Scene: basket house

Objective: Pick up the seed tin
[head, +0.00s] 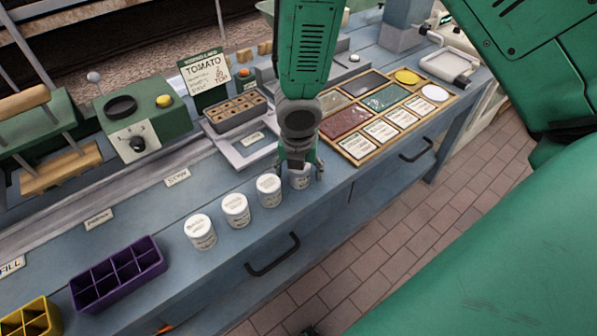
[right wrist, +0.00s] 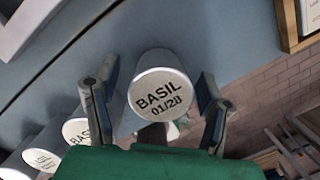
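Several white seed tins stand in a row along the bench's front edge in the head view. The rightmost seed tin (head: 300,181) is under my right gripper (head: 300,170), its top partly hidden by it. In the right wrist view this tin (right wrist: 160,98) has a lid reading "BASIL 01/28". The right gripper's fingers (right wrist: 158,75) are spread, one on each side of the tin, with small gaps showing. The other tins are the near-left one (head: 200,232), a middle one (head: 235,210) and one just left of the gripper (head: 269,189). My left gripper does not show.
A wooden tray of seed packets (head: 385,118) lies right of the gripper. A grey scale-like plate with a seedling tray (head: 237,113) is behind. A purple divided box (head: 118,275) sits at front left. Drawer handles (head: 272,256) stick out from the bench front.

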